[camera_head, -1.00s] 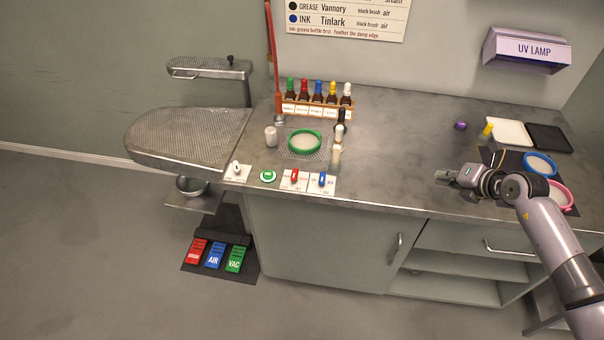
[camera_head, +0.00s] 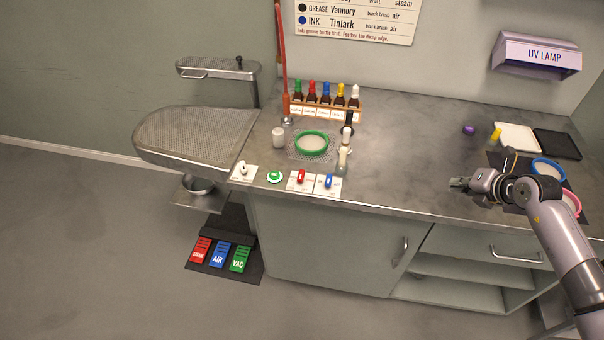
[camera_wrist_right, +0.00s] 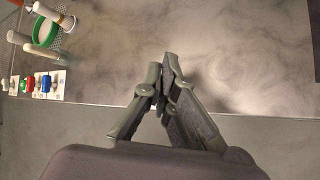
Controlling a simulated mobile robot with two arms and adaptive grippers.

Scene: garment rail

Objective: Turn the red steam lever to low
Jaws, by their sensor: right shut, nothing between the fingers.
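The red steam lever (camera_head: 301,176) stands on a small white plate near the front edge of the counter, between a green round button (camera_head: 275,177) and the blue lever (camera_head: 328,181). The red lever also shows at the left edge of the right wrist view (camera_wrist_right: 29,84). My right gripper (camera_head: 452,184) is shut and empty over the counter's front part, well to the right of the lever and not touching it. Its closed fingers (camera_wrist_right: 165,85) fill the middle of the wrist view. The plate's markings are too small to read. My left gripper is not in view.
A green ring (camera_head: 311,143) on a mesh mat, small bottles (camera_head: 343,158) and a white cup (camera_head: 279,138) stand behind the levers. A bottle rack (camera_head: 320,110) is farther back. The counter (camera_head: 405,155) between my right gripper and the levers is largely clear.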

